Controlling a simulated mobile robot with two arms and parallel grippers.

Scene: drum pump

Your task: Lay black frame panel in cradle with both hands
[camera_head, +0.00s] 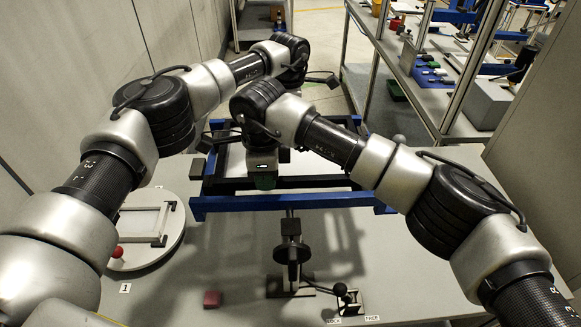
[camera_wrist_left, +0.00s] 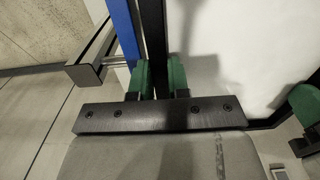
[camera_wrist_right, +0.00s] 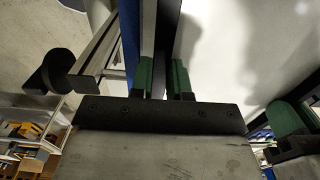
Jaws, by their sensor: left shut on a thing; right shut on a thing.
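The black frame panel, a black frame around a white sheet, shows in the head view with its near bar (camera_head: 315,182) just behind the blue front rail of the cradle (camera_head: 290,203). My right gripper (camera_head: 263,178), with green fingers, is shut on this frame. In the right wrist view a black bar (camera_wrist_right: 165,40) runs between the fingers (camera_wrist_right: 162,80), with a blue rail beside it. In the left wrist view my left gripper (camera_wrist_left: 159,80) is shut on another black bar (camera_wrist_left: 155,35). My arms hide much of the panel, and whether it rests on the cradle I cannot tell.
A round white turntable (camera_head: 130,257) with a light frame stands at the left, with a red ball knob (camera_head: 117,252) at its edge. Bare table lies at front right.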

